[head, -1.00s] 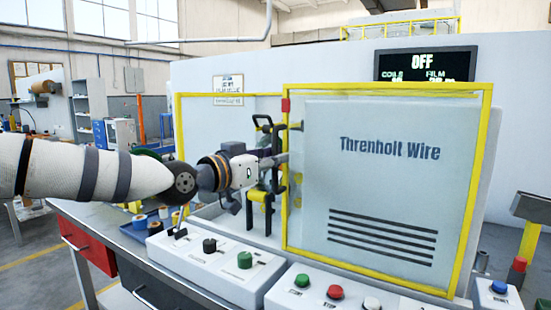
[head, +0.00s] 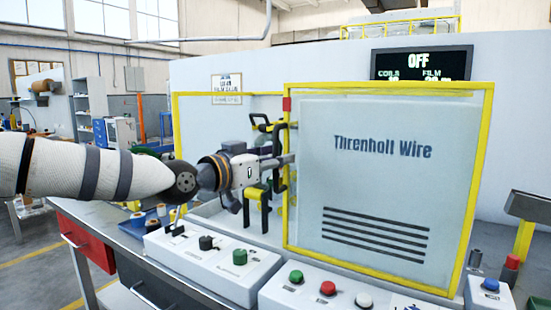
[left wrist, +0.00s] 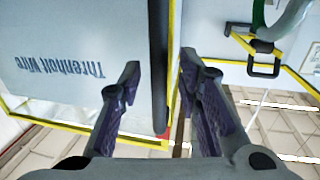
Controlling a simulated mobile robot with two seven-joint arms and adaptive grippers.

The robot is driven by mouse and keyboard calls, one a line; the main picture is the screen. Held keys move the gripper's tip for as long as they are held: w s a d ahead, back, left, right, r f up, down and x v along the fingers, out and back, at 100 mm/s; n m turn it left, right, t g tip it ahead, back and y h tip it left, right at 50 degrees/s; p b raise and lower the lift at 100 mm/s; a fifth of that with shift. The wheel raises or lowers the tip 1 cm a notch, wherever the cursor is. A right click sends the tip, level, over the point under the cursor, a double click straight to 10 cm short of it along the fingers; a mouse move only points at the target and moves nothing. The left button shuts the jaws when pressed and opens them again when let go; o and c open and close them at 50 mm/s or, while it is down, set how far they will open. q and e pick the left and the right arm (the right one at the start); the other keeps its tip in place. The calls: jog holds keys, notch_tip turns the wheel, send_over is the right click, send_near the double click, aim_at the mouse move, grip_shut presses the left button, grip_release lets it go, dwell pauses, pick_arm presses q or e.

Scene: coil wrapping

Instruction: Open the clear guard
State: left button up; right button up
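The clear guard (head: 395,185) is a pale see-through panel in a yellow frame, marked "Threnholt Wire", on the front of the machine. It covers the right part of the opening, and its panel also shows in the left wrist view (left wrist: 75,30). A black upright handle (head: 281,172) is at its left edge. My left gripper (head: 286,160) is at this handle. In the left wrist view my left gripper (left wrist: 160,75) has its fingers apart, with a dark bar (left wrist: 158,60), apparently the handle, between them. Gaps show on both sides. My right gripper is not in view.
A display (head: 425,64) above the guard reads OFF. A white control box (head: 215,262) with knobs and a button box (head: 330,295) stand below the opening. A black-and-yellow clamp-like part (head: 258,195) is just left of the handle. Red drawers (head: 85,245) are at lower left.

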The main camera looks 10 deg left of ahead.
pick_arm(q)
jog(key=shift+s, duration=0.1)
jog(key=v, duration=1.2)
